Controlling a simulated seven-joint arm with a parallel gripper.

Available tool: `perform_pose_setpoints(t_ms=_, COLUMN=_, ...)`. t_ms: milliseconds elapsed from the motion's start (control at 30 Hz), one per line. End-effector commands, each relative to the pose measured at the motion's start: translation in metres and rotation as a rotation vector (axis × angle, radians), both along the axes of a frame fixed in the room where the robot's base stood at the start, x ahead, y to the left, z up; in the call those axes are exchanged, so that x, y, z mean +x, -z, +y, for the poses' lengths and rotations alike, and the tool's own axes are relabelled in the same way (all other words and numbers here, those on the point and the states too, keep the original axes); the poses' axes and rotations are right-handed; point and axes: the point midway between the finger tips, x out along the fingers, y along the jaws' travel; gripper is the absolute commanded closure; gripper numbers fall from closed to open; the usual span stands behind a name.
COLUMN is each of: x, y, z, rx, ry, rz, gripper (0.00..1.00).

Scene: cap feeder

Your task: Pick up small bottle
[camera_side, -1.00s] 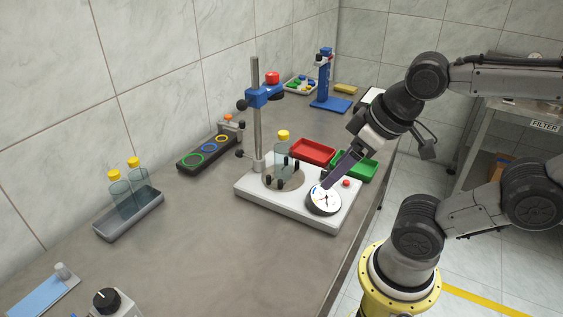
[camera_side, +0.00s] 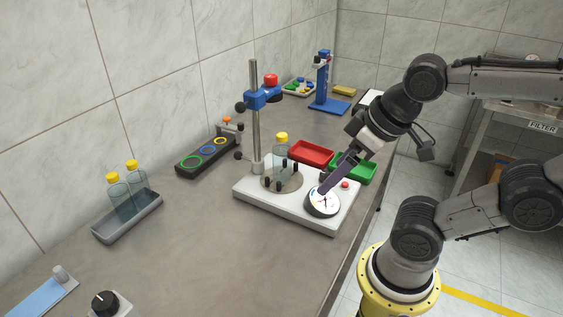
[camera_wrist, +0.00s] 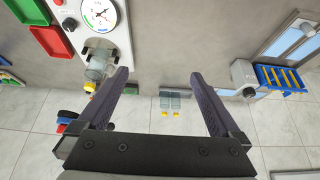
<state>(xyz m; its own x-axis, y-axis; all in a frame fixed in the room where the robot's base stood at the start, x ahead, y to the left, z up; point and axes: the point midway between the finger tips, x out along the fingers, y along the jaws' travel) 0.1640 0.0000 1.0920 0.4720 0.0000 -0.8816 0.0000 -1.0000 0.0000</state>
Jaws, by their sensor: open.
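A clear bottle with a yellow cap (camera_side: 281,146) stands upright on the white base of the clamp stand, among short black pegs. It also shows in the wrist view (camera_wrist: 98,67), left of the fingers. Two similar clear bottles with yellow caps (camera_side: 120,198) stand side by side in a grey tray at the left. In the wrist view these two (camera_wrist: 171,102) appear between the fingers, well beyond them. My gripper (camera_wrist: 160,75) is open and empty. In the side view my gripper (camera_side: 326,188) points down-left in front of the dial, apart from every bottle.
The white base (camera_side: 300,212) carries a round dial (camera_side: 322,202) and a metal post (camera_side: 255,115). Red (camera_side: 311,153) and green (camera_side: 354,168) trays lie behind it. A black strip with coloured rings (camera_side: 207,153) is near the wall. The counter between grey tray and base is clear.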

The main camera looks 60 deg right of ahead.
Motion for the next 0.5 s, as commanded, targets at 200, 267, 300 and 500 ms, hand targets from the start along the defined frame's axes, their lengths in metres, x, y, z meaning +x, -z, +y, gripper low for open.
perform_pose_setpoints(t_ms=200, x=0.012, y=-0.007, z=-0.004, rx=0.023, ry=0.067, rz=0.022, gripper=0.00)
perform_pose_setpoints(t_ms=267, x=0.023, y=-0.013, z=-0.009, rx=0.047, ry=0.137, rz=0.044, gripper=0.00)
perform_pose_setpoints(t_ms=300, x=0.034, y=-0.018, z=-0.013, rx=0.069, ry=0.198, rz=0.063, gripper=0.00)
perform_pose_setpoints(t_ms=500, x=0.101, y=-0.033, z=-0.049, rx=0.190, ry=0.592, rz=0.167, gripper=0.00)
